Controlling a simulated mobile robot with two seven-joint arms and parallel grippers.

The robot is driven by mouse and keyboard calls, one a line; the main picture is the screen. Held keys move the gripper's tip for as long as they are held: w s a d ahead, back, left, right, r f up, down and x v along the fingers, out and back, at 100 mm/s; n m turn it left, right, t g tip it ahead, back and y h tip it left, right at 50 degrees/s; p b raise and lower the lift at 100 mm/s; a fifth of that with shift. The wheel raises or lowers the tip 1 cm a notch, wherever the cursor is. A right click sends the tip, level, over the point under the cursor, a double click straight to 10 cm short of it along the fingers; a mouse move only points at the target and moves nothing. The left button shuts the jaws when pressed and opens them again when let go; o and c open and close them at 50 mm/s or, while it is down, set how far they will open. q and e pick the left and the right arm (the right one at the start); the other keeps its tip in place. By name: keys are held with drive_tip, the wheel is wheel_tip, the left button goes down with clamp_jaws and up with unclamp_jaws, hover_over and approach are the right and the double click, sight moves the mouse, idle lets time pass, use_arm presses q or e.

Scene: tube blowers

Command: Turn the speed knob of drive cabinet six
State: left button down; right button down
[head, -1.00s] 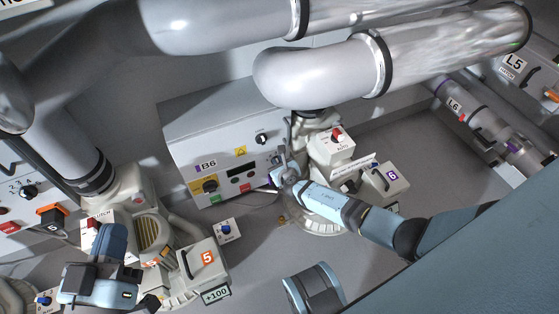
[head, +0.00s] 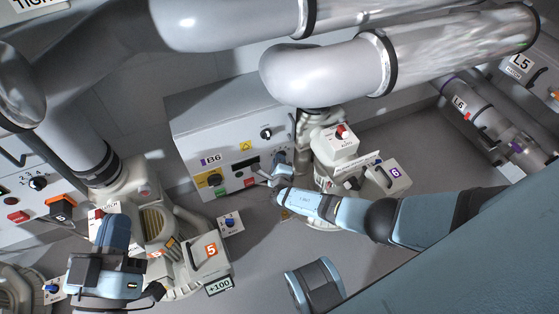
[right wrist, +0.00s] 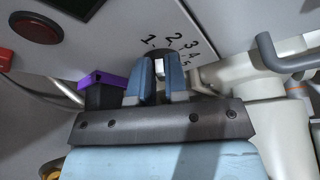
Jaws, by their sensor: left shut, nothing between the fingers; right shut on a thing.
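Drive cabinet six is the grey box (head: 205,130) marked B6, below the big pipes in the head view. My right gripper (head: 279,168) is at the lower right of its front face. In the right wrist view, my right gripper (right wrist: 159,80) has its two blue fingers closed around a knob (right wrist: 160,68). A numbered scale (right wrist: 172,42) curves beside that knob. My left gripper (head: 105,275) is shut and empty at the lower left of the head view, far from cabinet six.
A purple-topped black part (right wrist: 102,85) sits close left of my right fingers. A grey handle (right wrist: 285,60) stands out to the right. The blower marked 6 (head: 385,178) is beside cabinet six; blower 5 (head: 205,258) is nearer. Large pipes (head: 400,60) hang above.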

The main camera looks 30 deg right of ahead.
use_arm(q)
drive_tip(key=shift+f, duration=0.2)
use_arm(e)
drive_tip(key=shift+w+n, duration=0.1)
drive_tip(key=shift+n, duration=0.4)
drive_tip(key=shift+h, duration=0.4)
drive_tip(key=c, duration=1.1)
unclamp_jaws()
drive_tip(key=shift+c, duration=0.2)
use_arm(q)
drive_tip(key=shift+w+f, duration=0.15)
use_arm(e)
drive_tip(key=shift+f, duration=0.15)
use_arm(q)
drive_tip(key=shift+a, duration=0.1)
